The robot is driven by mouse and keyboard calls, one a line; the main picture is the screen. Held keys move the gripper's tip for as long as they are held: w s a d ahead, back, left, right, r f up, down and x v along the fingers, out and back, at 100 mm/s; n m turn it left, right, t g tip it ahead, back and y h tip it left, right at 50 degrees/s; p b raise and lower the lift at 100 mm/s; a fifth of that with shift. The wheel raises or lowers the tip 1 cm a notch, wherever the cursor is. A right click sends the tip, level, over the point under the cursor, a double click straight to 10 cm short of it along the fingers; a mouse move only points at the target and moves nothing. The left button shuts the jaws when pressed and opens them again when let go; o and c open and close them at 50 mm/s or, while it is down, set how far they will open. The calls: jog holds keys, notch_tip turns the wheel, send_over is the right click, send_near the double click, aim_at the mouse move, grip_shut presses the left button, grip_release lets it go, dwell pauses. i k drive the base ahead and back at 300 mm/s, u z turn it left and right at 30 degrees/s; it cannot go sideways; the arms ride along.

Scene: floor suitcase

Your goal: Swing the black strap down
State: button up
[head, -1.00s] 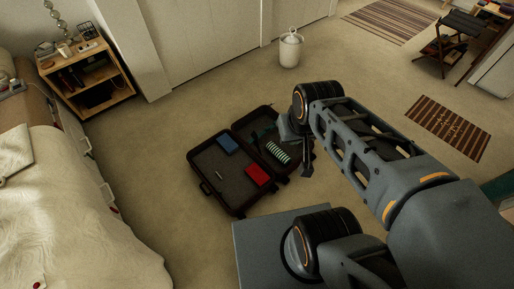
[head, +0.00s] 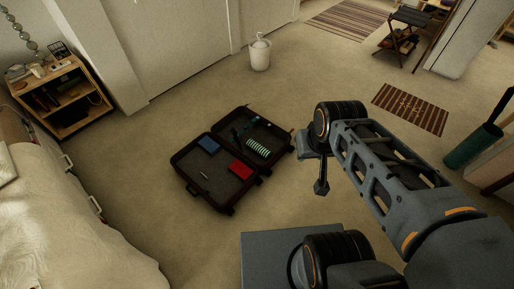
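A dark suitcase (head: 228,203) lies open on the floor in the head view, left of my arm. Its near half holds a blue item (head: 208,145), a red item (head: 240,171) and a small light stick. Its other half holds a striped pale green item (head: 257,147). A dark shape (head: 237,130) in that half may be the black strap; it is too small and dark to be sure. My gripper (head: 321,188) hangs to the right of the suitcase, apart from it. Its fingers are too small to tell whether they are open or shut.
A bed (head: 70,225) is at the left, with a wooden shelf unit (head: 62,98) behind it. A white lidded bin (head: 260,56) stands beyond the suitcase. A striped rug (head: 410,108) lies at right. Carpet around the suitcase is clear.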

aim_at(236, 139)
jog(key=u, duration=0.3)
jog(key=k, duration=0.3)
jog(key=z, duration=1.1)
jog(key=i, duration=1.05)
jog(key=u, duration=1.3)
jog(key=i, duration=0.95)
jog(key=u, duration=1)
